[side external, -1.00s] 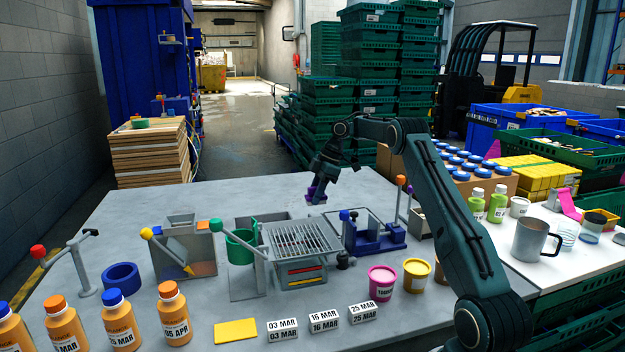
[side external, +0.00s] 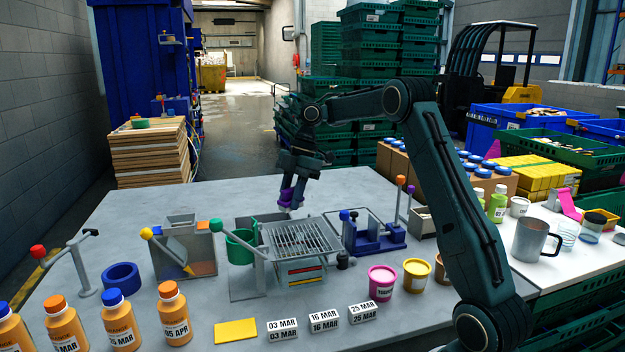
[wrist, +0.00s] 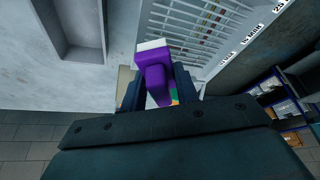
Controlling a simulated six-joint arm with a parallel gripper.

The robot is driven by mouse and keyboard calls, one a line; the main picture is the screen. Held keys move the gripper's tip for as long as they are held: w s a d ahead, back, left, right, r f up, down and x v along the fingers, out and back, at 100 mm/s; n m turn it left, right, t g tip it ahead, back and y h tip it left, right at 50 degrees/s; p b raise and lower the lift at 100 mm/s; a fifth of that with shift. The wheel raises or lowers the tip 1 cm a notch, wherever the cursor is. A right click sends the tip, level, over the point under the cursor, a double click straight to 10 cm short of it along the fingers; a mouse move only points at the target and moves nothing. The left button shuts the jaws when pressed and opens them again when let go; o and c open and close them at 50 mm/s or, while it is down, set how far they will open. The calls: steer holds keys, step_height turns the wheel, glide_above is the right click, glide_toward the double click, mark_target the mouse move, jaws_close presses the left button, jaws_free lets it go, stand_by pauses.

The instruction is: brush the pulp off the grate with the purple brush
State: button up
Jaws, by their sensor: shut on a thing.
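The purple brush (side external: 288,196) is held in my gripper (side external: 290,186), above the back edge of the metal grate (side external: 300,240). In the wrist view the purple brush (wrist: 156,72) sits between the two fingers of my gripper (wrist: 158,88), with a pale bristle edge at its far end. The grate (wrist: 190,25) lies just beyond the brush there, its bars light grey. In the side view the bristles hang down close to the grate's rear; I cannot tell whether they touch. Pulp on the bars is too small to make out.
A green cup holder (side external: 240,246) stands left of the grate, and a blue clamp fixture (side external: 372,236) stands right of it. A pink tub (side external: 382,283) and date blocks (side external: 323,321) are in front. The table (side external: 200,200) is clear behind the grate on the left.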

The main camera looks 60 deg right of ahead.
mark_target(283, 252)
steer(key=s+a+r+n+g, duration=0.1)
steer(key=s+a+r+n, duration=0.1)
steer(key=a, duration=0.6)
steer(key=shift+s+a+r+n, duration=0.15)
steer(key=shift+s+a+n, duration=0.35)
steer(key=shift+s, duration=0.6)
steer(key=shift+d, duration=0.15)
steer(key=shift+f, duration=3.9)
steer(key=shift+s+d+r, duration=0.15)
steer(key=shift+d, duration=0.15)
steer(key=shift+s+d+f, duration=0.2)
steer(key=shift+s+d, duration=0.3)
steer(key=shift+s, duration=0.1)
steer(key=shift+w+a, duration=0.75)
step_height(283, 252, up, 8)
